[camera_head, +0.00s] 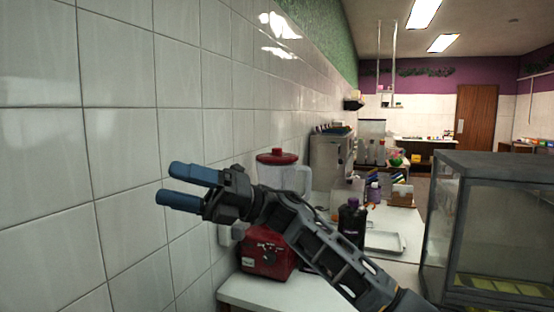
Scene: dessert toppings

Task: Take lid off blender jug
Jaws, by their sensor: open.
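The blender jug (284,177) is clear with a handle on its right side. It stands upright on a red blender base (265,254) on the white counter, close to the tiled wall. The red lid (277,157) with a knob sits on top of the jug. My gripper (166,184) is open and empty, with blue fingertips pointing left towards the wall. It is left of the jug in the picture and apart from the lid. My arm crosses in front of the blender and hides the lower jug and part of the base.
The tiled wall (130,100) runs along the left. A dark bottle (352,222), a metal tray (386,242) and a grey machine (331,160) stand on the counter (285,292). A glass display case (490,220) is at the right. The air above the lid is clear.

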